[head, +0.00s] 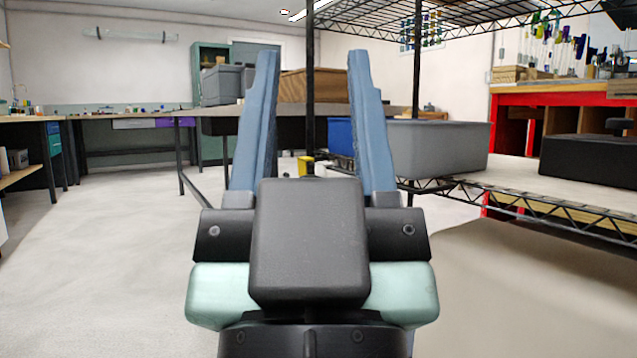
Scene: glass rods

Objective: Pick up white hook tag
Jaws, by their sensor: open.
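My gripper (313,70) fills the middle of the head view. Its two blue fingers point up and away from me and stand wide apart. Nothing is held between them; the room behind shows through the gap. I cannot make out a white hook tag in this view. A small white item, too small to identify, shows low between the fingers beside a yellow item (305,165). The gripper body hides part of what lies beyond it.
A black wire rack stands ahead, its lower shelf holding a grey bin (436,148) and a black box (588,160). A red-edged bench (555,99) is at the right. Workbenches line the left and back. The pale floor (110,240) at the left is clear.

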